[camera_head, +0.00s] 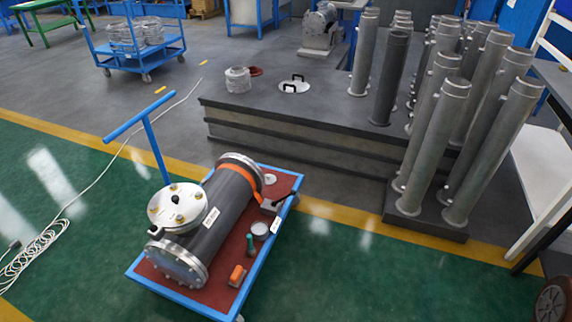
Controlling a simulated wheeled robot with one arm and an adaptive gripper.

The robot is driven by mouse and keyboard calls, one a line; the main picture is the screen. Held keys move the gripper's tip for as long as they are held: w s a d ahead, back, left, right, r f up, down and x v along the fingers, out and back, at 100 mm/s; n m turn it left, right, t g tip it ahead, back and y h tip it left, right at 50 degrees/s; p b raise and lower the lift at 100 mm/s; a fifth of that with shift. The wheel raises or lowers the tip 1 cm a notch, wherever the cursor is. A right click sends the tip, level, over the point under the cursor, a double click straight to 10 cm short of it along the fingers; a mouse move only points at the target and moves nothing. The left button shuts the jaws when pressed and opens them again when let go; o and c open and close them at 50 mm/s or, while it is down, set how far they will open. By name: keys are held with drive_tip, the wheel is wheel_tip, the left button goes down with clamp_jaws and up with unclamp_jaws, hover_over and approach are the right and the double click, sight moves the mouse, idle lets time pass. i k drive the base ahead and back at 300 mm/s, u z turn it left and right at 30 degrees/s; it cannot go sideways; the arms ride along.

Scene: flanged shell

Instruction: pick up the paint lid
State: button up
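A small pale round disc (270,179) lies flat near the far end of the cart's red-brown top, right of the flanged shell. It looks like the paint lid, but it is too small to be sure. A small round grey-white tin (260,230) sits further forward along the cart's right side. The dark grey flanged shell (218,213) lies along the cart with metal flanges at its ends. A flange plate with bolts and a black knob (177,205) sits at its near left. My gripper is not in view.
The blue-framed cart (249,285) also carries a green-handled tool (250,244) and an orange item (237,275). A dark platform (325,120) with upright pipes (440,130) stands behind. A cable (45,240) lies on the floor left. Green floor right of the cart is open.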

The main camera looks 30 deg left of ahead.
sight(270, 179)
drive_tip(key=u, duration=0.1)
drive_tip(key=i, duration=1.7)
drive_tip(key=u, duration=0.95)
drive_tip(key=i, duration=1.05)
drive_tip(key=u, duration=1.75)
drive_tip(key=i, duration=0.65)
drive_tip(key=u, duration=0.5)
